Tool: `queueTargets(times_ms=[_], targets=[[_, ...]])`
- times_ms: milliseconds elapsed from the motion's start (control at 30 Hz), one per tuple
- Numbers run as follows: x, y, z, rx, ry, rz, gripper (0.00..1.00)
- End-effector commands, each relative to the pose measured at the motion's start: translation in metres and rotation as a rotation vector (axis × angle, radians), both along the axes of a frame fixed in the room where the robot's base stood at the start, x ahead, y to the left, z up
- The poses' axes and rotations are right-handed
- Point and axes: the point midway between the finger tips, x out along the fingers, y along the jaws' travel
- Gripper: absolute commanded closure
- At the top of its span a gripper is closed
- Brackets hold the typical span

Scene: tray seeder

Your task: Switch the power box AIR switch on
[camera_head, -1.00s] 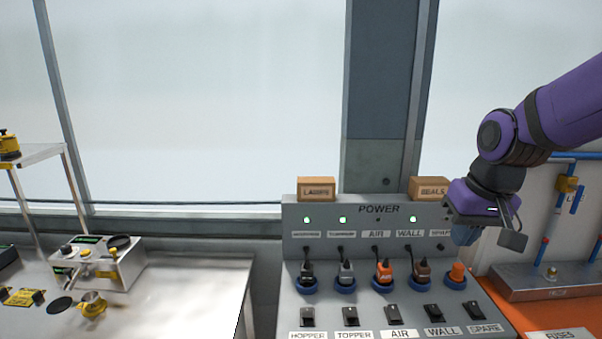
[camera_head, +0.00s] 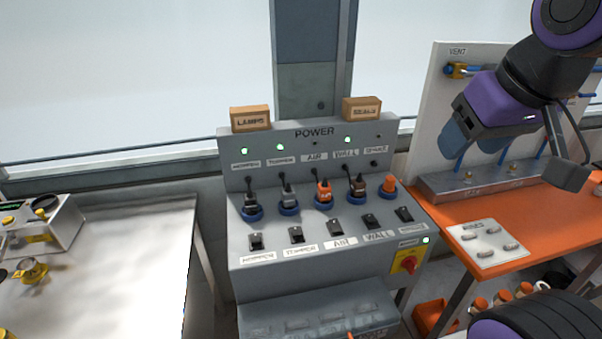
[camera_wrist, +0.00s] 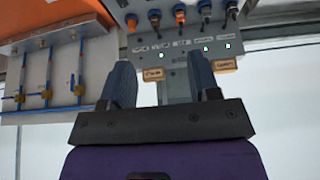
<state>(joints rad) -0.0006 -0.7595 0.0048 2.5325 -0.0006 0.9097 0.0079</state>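The grey power box (camera_head: 245,215) stands in the middle of the head view. Its AIR switch (camera_head: 334,227) is a black rocker in the middle of the lower row, above the AIR label (camera_head: 341,243). The AIR lamp (camera_head: 315,143) is dark, while the hopper, topper and wall lamps are green. An orange plug (camera_head: 324,191) sits in the AIR socket. My gripper (camera_head: 473,142) hangs right of and above the box, away from the switches. In the wrist view my gripper (camera_wrist: 160,85) has its two blue fingers apart, with nothing between them.
Two cardboard boxes, lamps (camera_head: 250,119) and seals (camera_head: 361,109), stand on top of the power box. A red knob on a yellow plate (camera_head: 408,263) is at its right. An orange bench (camera_head: 470,215) with a vent panel (camera_head: 445,110) is on the right. A metal table (camera_head: 130,240) is on the left.

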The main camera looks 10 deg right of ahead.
Motion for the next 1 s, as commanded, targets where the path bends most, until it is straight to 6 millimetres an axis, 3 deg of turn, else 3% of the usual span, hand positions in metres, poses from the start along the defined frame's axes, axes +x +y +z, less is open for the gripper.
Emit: queueTargets(times_ms=[167,467,767,1000], targets=[[0.024,0.001,-0.005,-0.031,0.041,-0.016,0.45],[0.096,0.006,-0.035,-0.105,0.145,-0.046,0.45],[0.165,0.015,-0.087,-0.139,0.241,-0.046,0.45],[0.212,0.026,-0.144,-0.133,0.313,-0.03,0.45]])
